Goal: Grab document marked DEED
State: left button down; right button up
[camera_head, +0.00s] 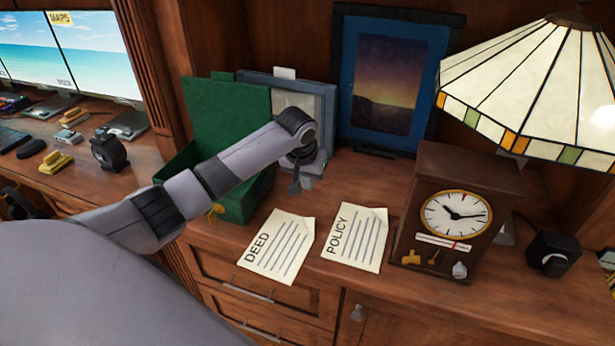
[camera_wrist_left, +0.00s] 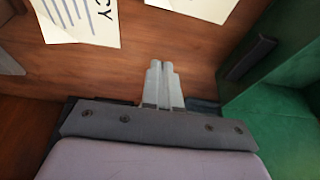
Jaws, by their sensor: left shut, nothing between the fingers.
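The document marked DEED (camera_head: 277,247) lies flat on the wooden surface near its front edge, in front of the green box. A second paper marked POLICY (camera_head: 356,238) lies to its right. My left gripper (camera_head: 294,188) is shut and empty, above the surface behind the two papers. There the POLICY paper (camera_wrist_left: 85,18) is at upper left, and part of an unmarked-looking sheet, apparently the DEED document (camera_wrist_left: 197,6), is at the top. My right gripper is not in view.
An open green box (camera_head: 228,110) stands left of the gripper; its wall also shows in the left wrist view (camera_wrist_left: 280,125). A clock (camera_head: 457,205) stands right of the papers, under a glass lamp (camera_head: 530,85). A framed picture (camera_head: 392,75) stands behind. Bare wood surrounds the papers.

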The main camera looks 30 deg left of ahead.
pick_arm(q)
jog(key=shift+s+r, duration=0.1)
jog(key=shift+r, duration=0.2)
